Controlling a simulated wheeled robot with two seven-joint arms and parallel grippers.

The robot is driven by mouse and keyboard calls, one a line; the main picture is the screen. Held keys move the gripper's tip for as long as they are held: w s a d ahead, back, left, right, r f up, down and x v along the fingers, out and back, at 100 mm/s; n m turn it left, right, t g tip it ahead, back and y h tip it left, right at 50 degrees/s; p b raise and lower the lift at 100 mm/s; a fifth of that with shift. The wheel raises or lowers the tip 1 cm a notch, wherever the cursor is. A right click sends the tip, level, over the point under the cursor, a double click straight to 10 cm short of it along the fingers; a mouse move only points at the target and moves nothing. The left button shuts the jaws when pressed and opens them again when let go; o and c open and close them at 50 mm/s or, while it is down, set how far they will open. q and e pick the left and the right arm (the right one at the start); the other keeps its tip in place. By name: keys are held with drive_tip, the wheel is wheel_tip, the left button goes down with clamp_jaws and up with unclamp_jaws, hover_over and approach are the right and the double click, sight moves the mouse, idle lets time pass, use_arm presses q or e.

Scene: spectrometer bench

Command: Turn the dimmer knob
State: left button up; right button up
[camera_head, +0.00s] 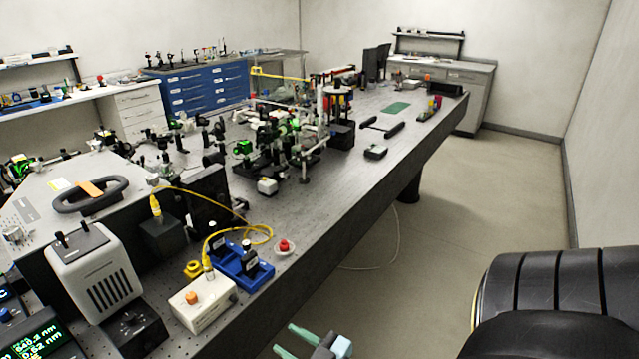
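A small black box (140,335) sits at the lower left of the bench, beside the white vented housing. A dark round knob (129,319) shows on it and looks like the dimmer knob; its setting is too small to read. My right gripper (284,338) shows at the bottom middle, off the bench's front edge and well to the right of the knob. Its two teal fingers are apart with nothing visible between them. My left gripper is out of view.
A white vented housing (95,272) stands right behind the black box.

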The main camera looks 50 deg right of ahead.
drive_tip(key=s+f+g, duration=0.3)
drive_tip(key=f, duration=0.8)
drive_tip(key=s+f+g+b, duration=0.1)
drive_tip(key=s+f+g, duration=0.2)
drive_tip(key=f, duration=0.8)
drive_tip(key=shift+s+f+h, duration=0.15)
drive_tip(key=shift+s+h, duration=0.15)
drive_tip(key=shift+a, duration=0.1)
drive_tip(key=s+a+f+g, duration=0.2)
drive_tip(key=s+f+g, duration=0.3)
drive_tip(key=s+f, duration=0.4)
drive_tip(key=s+a+f+g+h+b, duration=0.1)
drive_tip(key=s+a+f+g, duration=0.2)
drive_tip(key=s+f, duration=0.7)
drive_tip(key=s+g, duration=0.2)
drive_tip(key=s, duration=0.2)
drive_tip(key=shift+s+m+g+b, duration=0.2)
drive_tip(key=shift+m+g+b, duration=0.1)
drive_tip(key=shift+m, duration=0.1)
